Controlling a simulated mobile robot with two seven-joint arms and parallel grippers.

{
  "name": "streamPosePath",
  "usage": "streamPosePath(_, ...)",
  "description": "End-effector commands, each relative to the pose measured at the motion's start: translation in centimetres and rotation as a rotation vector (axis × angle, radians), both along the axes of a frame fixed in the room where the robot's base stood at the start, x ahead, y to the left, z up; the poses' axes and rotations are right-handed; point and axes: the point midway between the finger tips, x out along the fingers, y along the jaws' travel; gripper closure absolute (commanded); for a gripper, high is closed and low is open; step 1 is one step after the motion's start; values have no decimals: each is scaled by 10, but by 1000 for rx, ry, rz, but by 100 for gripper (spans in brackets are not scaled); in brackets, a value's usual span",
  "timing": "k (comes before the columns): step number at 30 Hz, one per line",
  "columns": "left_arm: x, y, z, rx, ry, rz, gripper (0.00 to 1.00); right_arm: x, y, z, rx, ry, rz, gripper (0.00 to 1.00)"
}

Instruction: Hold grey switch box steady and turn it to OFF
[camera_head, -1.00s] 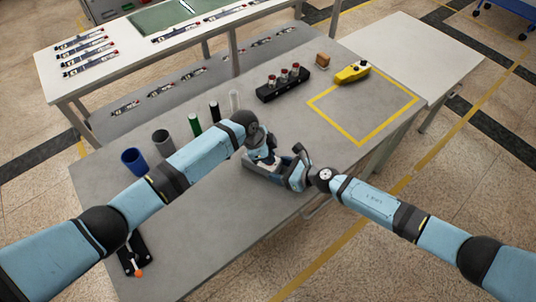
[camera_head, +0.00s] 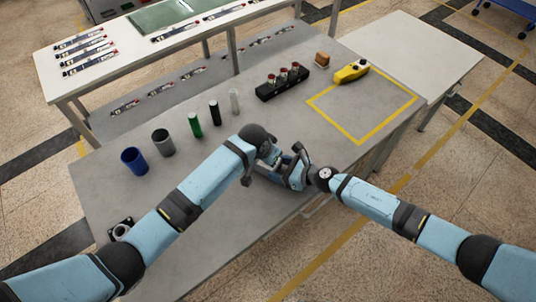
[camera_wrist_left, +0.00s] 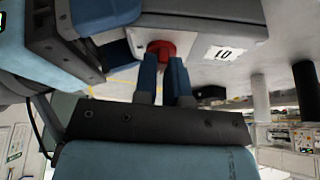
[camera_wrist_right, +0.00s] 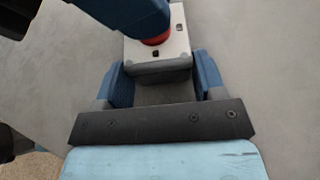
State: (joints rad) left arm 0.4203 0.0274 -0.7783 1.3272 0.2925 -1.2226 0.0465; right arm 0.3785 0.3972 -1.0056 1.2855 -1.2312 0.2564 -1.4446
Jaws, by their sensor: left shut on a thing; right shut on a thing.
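The grey switch box (camera_wrist_right: 160,72) lies between the blue fingers of my right gripper (camera_wrist_right: 158,66), which is shut on its sides. Its pale top carries a red knob (camera_wrist_right: 155,38), partly covered by my left gripper's blue finger. In the left wrist view, the red knob (camera_wrist_left: 160,47) sits between the fingertips of my left gripper (camera_wrist_left: 163,62), shut on it. A white label with dark marks (camera_wrist_left: 224,53) shows beside the knob. In the head view, my right gripper (camera_head: 297,172) and left hand largely hide the box. I cannot tell the knob's setting.
Left on the grey table (camera_head: 215,245) stand a blue cup (camera_head: 134,161), a grey cup (camera_head: 163,143) and several upright cylinders. Behind are a black block with red-topped parts (camera_head: 282,82) and a yellow pendant (camera_head: 351,72). A yellow-outlined area (camera_head: 375,105) is mostly clear.

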Motion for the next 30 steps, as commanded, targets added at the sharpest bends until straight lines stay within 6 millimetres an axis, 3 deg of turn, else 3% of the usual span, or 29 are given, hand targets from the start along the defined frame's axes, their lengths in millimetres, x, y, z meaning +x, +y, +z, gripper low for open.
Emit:
streamPosePath(1, -2, 1, -6, 5, 6, 27, 100, -2, 7, 4, 9, -4, 13, 68)
streamPosePath(10, -2, 2, -6, 5, 6, 141, 100, -3, 7, 4, 9, -4, 14, 68)
streamPosePath(26, -1, 3, -6, 5, 5, 167, 100, -3, 7, 3, 9, -3, 13, 68)
streamPosePath(27, -1, 3, -6, 5, 5, 167, 86, -3, 8, 3, 9, -3, 13, 68)
streamPosePath(30, -1, 3, -6, 5, 5, 167, 64, -3, 7, 3, 9, -3, 13, 68)
